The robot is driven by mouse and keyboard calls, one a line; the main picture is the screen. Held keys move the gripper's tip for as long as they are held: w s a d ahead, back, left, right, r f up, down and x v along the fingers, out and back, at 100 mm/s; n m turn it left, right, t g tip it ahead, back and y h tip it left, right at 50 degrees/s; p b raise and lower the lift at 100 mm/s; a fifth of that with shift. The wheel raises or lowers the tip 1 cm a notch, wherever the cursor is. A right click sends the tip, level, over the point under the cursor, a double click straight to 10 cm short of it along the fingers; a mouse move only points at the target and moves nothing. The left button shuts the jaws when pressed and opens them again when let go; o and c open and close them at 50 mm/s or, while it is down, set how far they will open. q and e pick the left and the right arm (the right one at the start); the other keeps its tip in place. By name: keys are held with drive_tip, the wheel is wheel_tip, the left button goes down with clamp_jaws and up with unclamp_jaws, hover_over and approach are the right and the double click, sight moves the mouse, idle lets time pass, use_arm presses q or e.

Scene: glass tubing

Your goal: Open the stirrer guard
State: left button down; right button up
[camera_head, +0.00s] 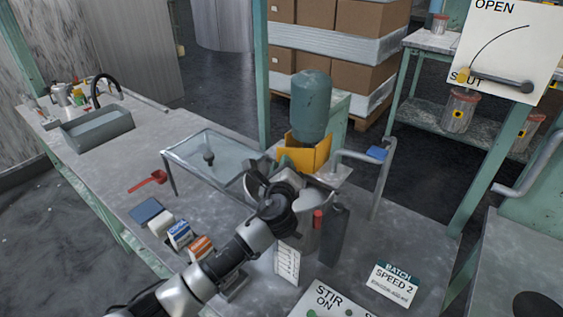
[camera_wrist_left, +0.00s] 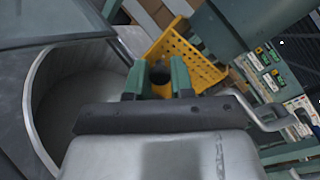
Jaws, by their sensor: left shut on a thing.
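A yellow perforated guard (camera_head: 311,153) stands around the foot of a green motor housing (camera_head: 311,103), over the steel vessel (camera_head: 322,228). It also shows in the left wrist view (camera_wrist_left: 186,58). My left gripper (camera_wrist_left: 157,80) has its green fingers at the near edge of this guard, shut on a small dark part (camera_wrist_left: 160,76). I cannot tell whether that part belongs to the guard. In the head view my left gripper (camera_head: 285,180) hides part of the vessel and its own fingertips. My right gripper is not in view.
A clear panel on legs (camera_head: 225,157) with a black knob stands left of the vessel. A bent pipe (camera_head: 385,175) rises at its right. A red spoon-like tool (camera_head: 150,181), small boxes and a lever board (camera_head: 505,55) are around. The bench's left middle is mostly clear.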

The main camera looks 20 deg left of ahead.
use_arm(q)
drive_tip(key=shift+s+d+n+y, duration=0.15)
drive_tip(key=shift+s+n+y, duration=0.1)
drive_tip(key=shift+n+y, duration=0.25)
drive_tip(key=shift+y, duration=0.3)
drive_tip(key=c, duration=1)
unclamp_jaws()
drive_tip(key=shift+s, duration=0.1)
drive_tip(key=v, duration=1)
drive_tip(key=shift+s+d+r, duration=0.15)
drive_tip(key=shift+s, duration=0.15)
